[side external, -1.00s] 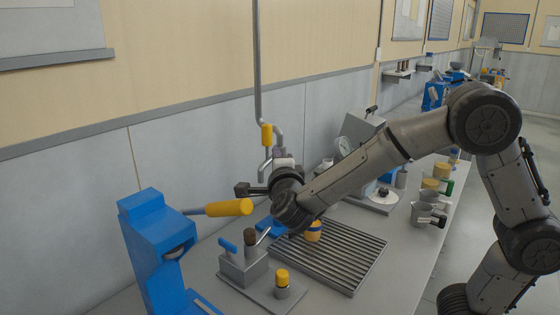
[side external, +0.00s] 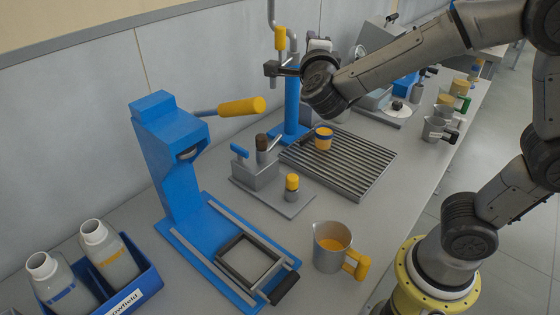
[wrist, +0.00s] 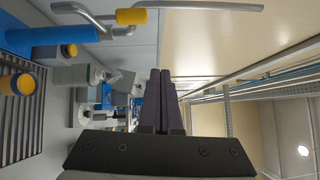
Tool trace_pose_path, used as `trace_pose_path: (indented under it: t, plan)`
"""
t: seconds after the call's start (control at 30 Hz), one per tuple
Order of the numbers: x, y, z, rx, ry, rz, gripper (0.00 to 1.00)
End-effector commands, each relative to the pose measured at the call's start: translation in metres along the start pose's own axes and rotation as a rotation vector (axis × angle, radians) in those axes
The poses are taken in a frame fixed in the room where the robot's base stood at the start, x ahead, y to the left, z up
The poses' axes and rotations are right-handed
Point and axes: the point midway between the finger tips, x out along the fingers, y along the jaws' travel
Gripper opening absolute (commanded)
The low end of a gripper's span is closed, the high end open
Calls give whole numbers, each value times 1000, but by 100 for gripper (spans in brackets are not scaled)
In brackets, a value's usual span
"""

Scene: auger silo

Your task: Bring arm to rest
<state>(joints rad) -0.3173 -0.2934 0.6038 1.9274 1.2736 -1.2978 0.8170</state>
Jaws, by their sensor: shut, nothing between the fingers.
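My arm's wrist end hangs above the back of the bench in the side external view, close to the grey pipe with the yellow handle (side external: 281,38). My gripper's fingers are mostly hidden there behind the wrist. In the wrist view, my gripper (wrist: 160,72) shows two dark fingers side by side, shut and empty, pointing along the bench. The yellow pipe handle (wrist: 132,16) shows at the top of that view, apart from the fingers.
A slatted grey rack (side external: 345,165) with a yellow-blue cup (side external: 323,138) lies below the wrist. A blue press (side external: 165,150), a jug (side external: 331,245) and a blue crate with bottles (side external: 135,290) stand nearer. Several jugs line the right edge.

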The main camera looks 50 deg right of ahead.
Motion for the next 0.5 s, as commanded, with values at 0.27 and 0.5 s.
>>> trace_pose_path:
  t: [0.27,0.5]
  plan:
    - [-11,-81,-2,-75,-326,-56,0]
    - [-69,-84,10,-441,-693,-69,0]
